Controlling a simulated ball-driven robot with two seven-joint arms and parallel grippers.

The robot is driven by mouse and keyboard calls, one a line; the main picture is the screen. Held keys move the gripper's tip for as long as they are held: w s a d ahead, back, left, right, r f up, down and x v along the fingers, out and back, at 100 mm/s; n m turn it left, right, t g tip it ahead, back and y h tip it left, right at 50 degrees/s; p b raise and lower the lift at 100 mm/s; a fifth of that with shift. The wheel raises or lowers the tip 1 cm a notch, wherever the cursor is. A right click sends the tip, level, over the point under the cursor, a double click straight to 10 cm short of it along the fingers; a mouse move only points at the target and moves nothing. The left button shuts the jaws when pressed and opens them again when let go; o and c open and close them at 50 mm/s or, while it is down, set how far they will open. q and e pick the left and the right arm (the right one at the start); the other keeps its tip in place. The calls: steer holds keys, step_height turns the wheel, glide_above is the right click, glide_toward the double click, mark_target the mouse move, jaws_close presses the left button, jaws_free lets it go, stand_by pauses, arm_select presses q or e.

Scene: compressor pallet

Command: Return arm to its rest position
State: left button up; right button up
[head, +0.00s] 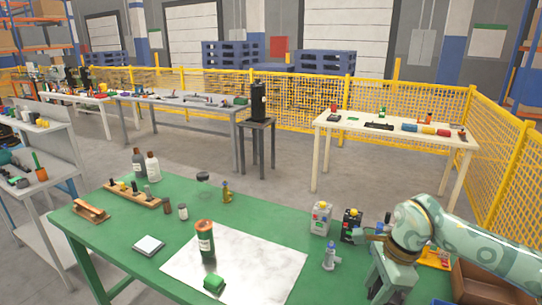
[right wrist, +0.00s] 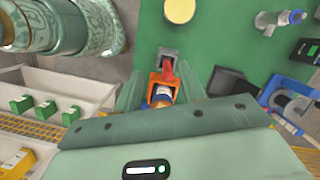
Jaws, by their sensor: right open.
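My right arm (head: 470,245) comes in from the right over the near right corner of the green table (head: 110,232). My right gripper (head: 378,285) points down there; in the right wrist view its fingers (right wrist: 162,88) are apart. Between and beyond them shows an orange holder (right wrist: 160,80) with a blue-and-white item (right wrist: 162,96) and a red part. I cannot tell how far below the fingers these are, and nothing is clearly gripped. My left gripper is not in view.
A white jug (head: 320,218), a black container (head: 351,225) and a grey bottle (head: 330,257) stand left of my right gripper. A cardboard box (head: 480,285) is at right.

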steer(key=s+a+y, duration=0.3)
steer(key=a+y, duration=0.3)
steer(key=a, duration=0.8)
steer(key=s+a+r+m+t+y, duration=0.2)
steer(key=a+r+m+t+y, duration=0.55)
steer(key=a+r+y, duration=0.3)
steer(key=w+d+r+m+t+h, duration=0.3)
steer(key=d+m+t+h, duration=0.65)
steer(key=m, duration=0.75)
steer(key=s+d+f+m+g+h, duration=0.2)
steer(key=s+d+f+m+h, duration=0.1)
steer(key=d+f+m+h, duration=0.5)
steer(key=s+d+f+m+g+h, duration=0.2)
steer(key=s+d+f+m+h, duration=0.25)
steer(key=d+f+m, duration=0.35)
steer(key=s+d+f+m+g+h, duration=0.2)
steer(key=s+f+m+g, duration=0.4)
steer(key=s, duration=0.5)
steer(key=s+a+f+g+y, duration=0.2)
steer(key=f, duration=1.1)
steer(key=s+a+f+g+y, duration=0.1)
steer(key=s+a+f+g, duration=0.15)
steer(key=f, duration=1.05)
steer(key=s+f+m+g+y, duration=0.2)
steer(key=s+f, duration=1.3)
steer(key=s, duration=0.3)
